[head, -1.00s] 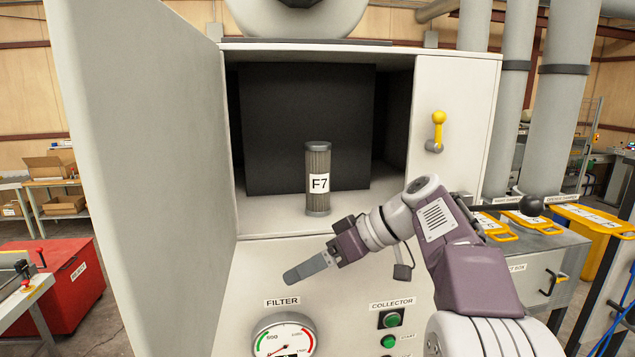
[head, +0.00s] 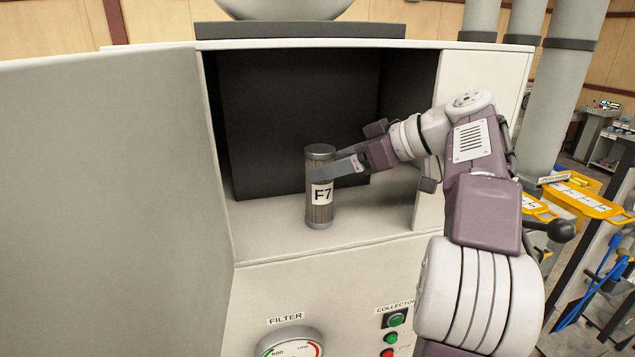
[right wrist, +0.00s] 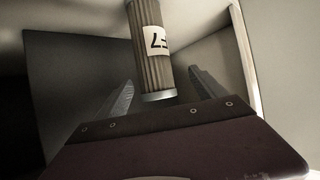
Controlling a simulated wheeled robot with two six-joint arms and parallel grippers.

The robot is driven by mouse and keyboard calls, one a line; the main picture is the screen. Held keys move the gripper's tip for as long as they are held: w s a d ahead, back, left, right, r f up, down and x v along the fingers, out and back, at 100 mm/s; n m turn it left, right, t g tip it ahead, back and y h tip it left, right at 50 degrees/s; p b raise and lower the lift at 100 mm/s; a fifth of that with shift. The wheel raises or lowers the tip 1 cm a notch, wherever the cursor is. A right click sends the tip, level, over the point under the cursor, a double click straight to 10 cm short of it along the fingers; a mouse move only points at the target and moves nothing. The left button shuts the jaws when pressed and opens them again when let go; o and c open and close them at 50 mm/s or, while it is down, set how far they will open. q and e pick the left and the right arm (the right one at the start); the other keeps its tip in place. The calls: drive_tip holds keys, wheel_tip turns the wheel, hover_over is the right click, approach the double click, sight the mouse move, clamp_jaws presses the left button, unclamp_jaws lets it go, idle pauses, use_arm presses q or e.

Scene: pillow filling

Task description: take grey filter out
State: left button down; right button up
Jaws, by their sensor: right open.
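The grey filter (head: 319,211), a ribbed cylinder with a white F7 label, stands upright on the floor of the open cabinet (head: 290,229). My right gripper (head: 325,171) is open at the upper part of the filter, its fingers reaching in from the right. In the right wrist view the filter (right wrist: 150,65) shows between the two spread fingers of the gripper (right wrist: 150,92). I cannot tell whether a finger touches it. My left gripper is not in view.
The cabinet door (head: 110,200) stands open on the left. A dark panel (head: 290,120) is behind the filter. A gauge marked FILTER (head: 290,345) and collector buttons (head: 393,337) are on the front below. The cabinet floor beside the filter is clear.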

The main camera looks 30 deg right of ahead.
sight(309, 168)
drive_tip(key=p+x, duration=0.1)
drive_tip(key=x, duration=0.1)
drive_tip(key=p+x, duration=0.1)
drive_tip(key=x, duration=0.2)
drive_tip(key=d+p+x, duration=0.1)
drive_tip(key=x, duration=0.1)
drive_tip(key=shift+w+a, duration=0.15)
drive_tip(key=shift+w, duration=0.5)
drive_tip(key=shift+a+f+p, duration=0.2)
drive_tip(key=shift+p, duration=0.15)
drive_tip(key=shift+s, duration=0.7)
drive_tip(key=shift+w+f, duration=0.1)
drive_tip(key=shift+w, duration=0.35)
drive_tip(key=c, duration=1)
drive_tip(key=shift+w, duration=0.1)
clamp_jaws()
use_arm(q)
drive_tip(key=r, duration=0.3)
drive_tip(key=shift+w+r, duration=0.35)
use_arm(e)
drive_tip(key=shift+a, duration=0.1)
